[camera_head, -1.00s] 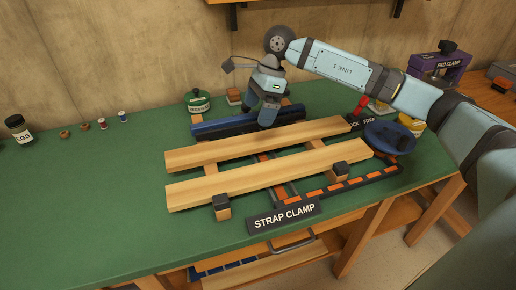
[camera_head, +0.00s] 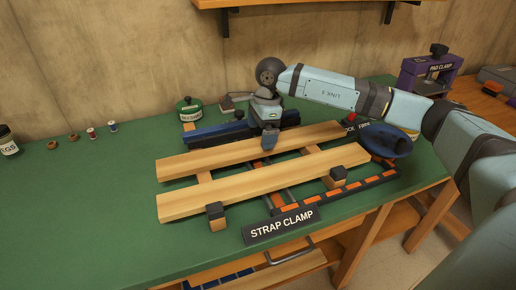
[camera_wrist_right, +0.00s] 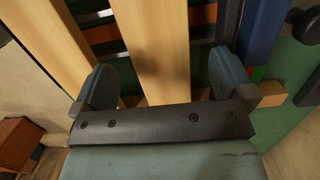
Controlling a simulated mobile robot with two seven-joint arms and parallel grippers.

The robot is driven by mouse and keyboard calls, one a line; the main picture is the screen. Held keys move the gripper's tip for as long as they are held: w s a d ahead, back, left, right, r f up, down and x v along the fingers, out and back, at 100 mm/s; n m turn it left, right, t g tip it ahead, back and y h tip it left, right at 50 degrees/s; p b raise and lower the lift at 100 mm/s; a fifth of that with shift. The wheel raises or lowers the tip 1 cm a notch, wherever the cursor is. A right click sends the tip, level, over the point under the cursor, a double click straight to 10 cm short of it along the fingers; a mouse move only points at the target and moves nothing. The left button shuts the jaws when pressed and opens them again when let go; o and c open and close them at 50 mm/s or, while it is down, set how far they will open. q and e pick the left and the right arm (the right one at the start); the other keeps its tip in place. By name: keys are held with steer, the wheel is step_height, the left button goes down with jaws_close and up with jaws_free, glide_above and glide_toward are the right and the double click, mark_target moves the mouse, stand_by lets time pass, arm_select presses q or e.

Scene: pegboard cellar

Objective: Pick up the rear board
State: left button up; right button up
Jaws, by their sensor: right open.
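The rear board (camera_head: 225,155) is a long pale wooden plank, lying across the clamp bars behind the matching front board (camera_head: 265,183). My right gripper (camera_head: 268,141) is over the middle of the rear board, pointing down. In the right wrist view the open fingers (camera_wrist_right: 163,84) stand on either side of the rear board (camera_wrist_right: 155,45), with gaps beside it. Whether the fingertips reach below its top is unclear. The front board (camera_wrist_right: 65,45) lies left of the fingers there. My left gripper is not in view.
A blue bar (camera_head: 200,138) lies just behind the rear board. Dark blocks (camera_head: 216,216) stand at the front board's edge, by the strap clamp label (camera_head: 283,226). A blue bowl-like part (camera_head: 387,143) is at the right.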

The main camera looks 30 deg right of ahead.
mark_target(258, 144)
steer(key=f, duration=0.4)
steer(key=shift+a, duration=0.4)
steer(key=shift+r, duration=0.15)
steer(key=c, duration=1.2)
